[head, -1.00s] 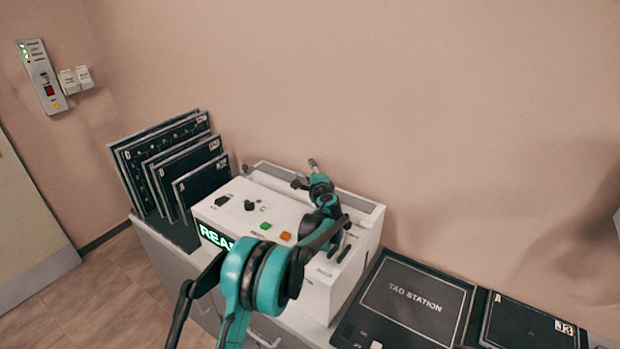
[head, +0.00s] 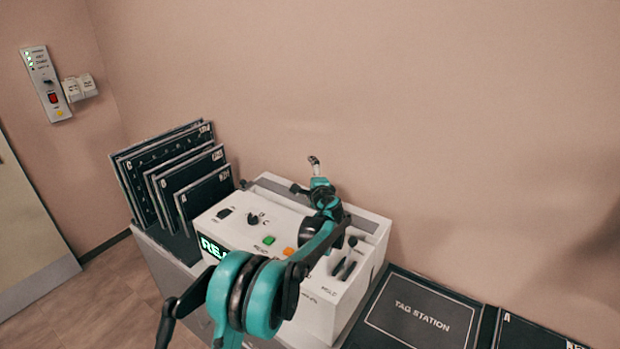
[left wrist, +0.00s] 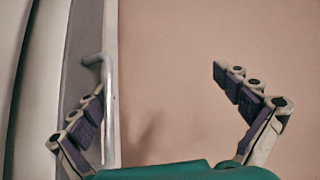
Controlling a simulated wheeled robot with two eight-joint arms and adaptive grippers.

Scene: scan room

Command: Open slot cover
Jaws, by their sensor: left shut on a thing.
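The white scanner machine (head: 325,312) stands on the counter. A long grey strip (head: 284,189), which looks like the slot cover, runs along the back of its top; my arm hides its middle. My left gripper (head: 307,176) is at this back edge. In the left wrist view the grey strip (left wrist: 80,40) stands at the left with a bent metal handle (left wrist: 109,75). The left finger is close beside the handle; the other finger stands well apart in front of the wall. My right gripper is not in view.
Dark panels (head: 205,193) stand upright in a rack left of the machine. A dark tag station mat (head: 420,312) lies to its right. The machine's top has knobs, a green button (head: 268,240) and an orange button (head: 289,252). The wall rises close behind.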

